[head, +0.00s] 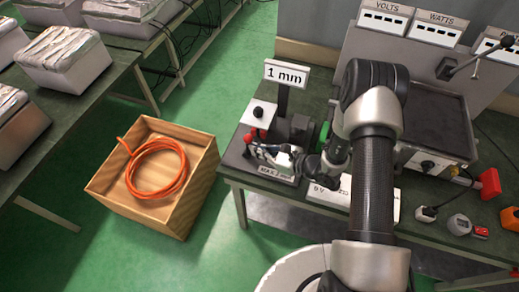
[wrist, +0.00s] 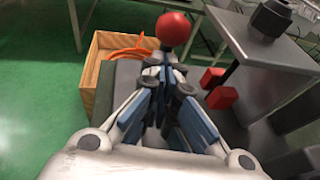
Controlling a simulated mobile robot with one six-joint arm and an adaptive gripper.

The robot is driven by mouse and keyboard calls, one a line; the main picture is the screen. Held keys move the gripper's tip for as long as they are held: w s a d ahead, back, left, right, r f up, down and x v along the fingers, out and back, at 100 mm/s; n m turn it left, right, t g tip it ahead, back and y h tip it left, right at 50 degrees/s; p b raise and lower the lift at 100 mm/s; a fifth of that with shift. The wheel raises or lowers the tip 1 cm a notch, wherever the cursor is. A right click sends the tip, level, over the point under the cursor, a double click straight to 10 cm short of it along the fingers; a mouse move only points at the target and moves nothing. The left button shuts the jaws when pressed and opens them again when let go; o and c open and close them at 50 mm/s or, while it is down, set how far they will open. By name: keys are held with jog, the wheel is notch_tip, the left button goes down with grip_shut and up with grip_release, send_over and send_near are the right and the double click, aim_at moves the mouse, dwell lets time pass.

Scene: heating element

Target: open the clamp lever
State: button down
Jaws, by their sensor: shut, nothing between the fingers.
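The clamp lever's red ball knob (wrist: 174,30) shows large in the wrist view, just beyond my fingertips. The lever's shaft is mostly hidden behind the fingers. In the head view a small red knob (head: 248,138) stands at the left end of the bench device. My gripper (wrist: 164,65) is shut and empty, its tips just below the ball in the picture. I cannot tell whether they touch the lever. In the head view my gripper (head: 285,160) is small, at the front of the device under the "1 mm" sign (head: 285,73).
Two red blocks (wrist: 222,97) and a grey plate with a black knob (wrist: 270,16) stand close right of the fingers. A wooden box (head: 195,180) with an orange coil (head: 158,168) is on the green floor. A power unit (head: 430,160) stands to the right.

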aim_at(248, 144)
jog(key=shift+a+r+h+p, duration=0.2)
jog(key=shift+h+p, duration=0.1)
jog(key=shift+w+a+r, duration=0.25)
jog(key=shift+a+r, duration=0.05)
jog(key=shift+a, duration=0.25)
jog(key=shift+w+a+r, duration=0.15)
jog(key=shift+a, duration=0.25)
jog(key=shift+w+a+r+n+g+h+p, duration=0.15)
jog(key=shift+a+r+n+g+h+p, duration=0.25)
jog(key=shift+h+p, duration=0.35)
jog(key=shift+a+r+g+h+p, duration=0.1)
jog(key=shift+a+g+h+p, duration=0.2)
jog(key=shift+h+p, duration=0.25)
jog(key=shift+w+a+f+b, duration=0.15)
jog(key=shift+a+f+b, duration=0.1)
jog(key=shift+f+b, duration=0.3)
jog(key=shift+w+a+r+b, duration=0.15)
jog(key=shift+w+a+b, duration=0.1)
jog(key=shift+a+b, duration=0.35)
jog(key=shift+d, duration=0.1)
